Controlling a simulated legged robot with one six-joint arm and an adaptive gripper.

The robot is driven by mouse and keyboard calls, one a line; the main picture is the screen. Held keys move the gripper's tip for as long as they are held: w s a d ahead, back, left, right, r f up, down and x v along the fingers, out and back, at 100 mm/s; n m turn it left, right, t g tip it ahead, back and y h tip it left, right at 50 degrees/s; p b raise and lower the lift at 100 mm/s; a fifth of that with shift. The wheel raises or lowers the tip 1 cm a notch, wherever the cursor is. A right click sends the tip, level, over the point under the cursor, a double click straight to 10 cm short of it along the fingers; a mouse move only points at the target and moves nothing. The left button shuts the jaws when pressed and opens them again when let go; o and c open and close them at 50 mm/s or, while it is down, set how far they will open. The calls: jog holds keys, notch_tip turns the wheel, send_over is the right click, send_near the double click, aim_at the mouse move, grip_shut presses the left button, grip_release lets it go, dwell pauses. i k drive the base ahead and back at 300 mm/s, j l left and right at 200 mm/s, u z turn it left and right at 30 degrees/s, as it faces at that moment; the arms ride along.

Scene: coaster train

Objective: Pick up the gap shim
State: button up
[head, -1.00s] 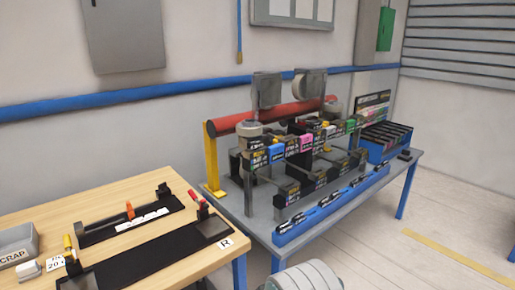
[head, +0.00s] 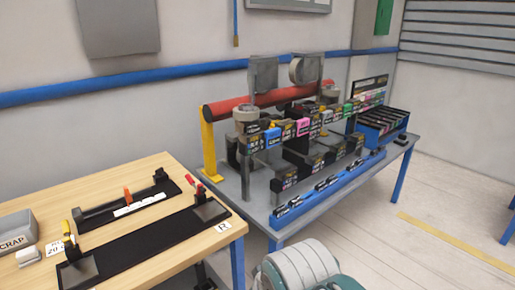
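I cannot single out the gap shim by sight. On the wooden bench (head: 120,200) lies a black fixture with a slotted strip (head: 112,210), a small orange upright piece (head: 127,195) and a white label strip (head: 140,205). In front of it is a long black plate (head: 145,238) with a red-handled clamp (head: 197,190) at its right end and a yellow-handled clamp (head: 67,228) at its left end. A rounded grey-white link of my arm shows at the bottom edge; my gripper is not in view.
A grey SCRAP bin (head: 17,232) and a small white block (head: 27,256) sit at the bench's left. A grey table (head: 250,215) holds a machine with coloured labels, a red cylinder (head: 262,100) and a blue tray (head: 325,195).

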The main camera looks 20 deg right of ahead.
aim_at(252, 129)
jog(key=l+z, duration=0.2)
jog(key=z, duration=0.15)
jog(key=l+z, duration=0.4)
jog(key=z, duration=0.25)
jog(key=i+l+u, duration=0.15)
jog(key=i+l, duration=0.15)
jog(key=i+l+u, duration=0.15)
jog(key=l, duration=0.25)
jog(key=i+l+u, duration=0.5)
jog(key=l, duration=0.25)
jog(key=i+l+u, duration=0.7)
jog(key=i+u, duration=0.4)
jog(key=i, duration=0.3)
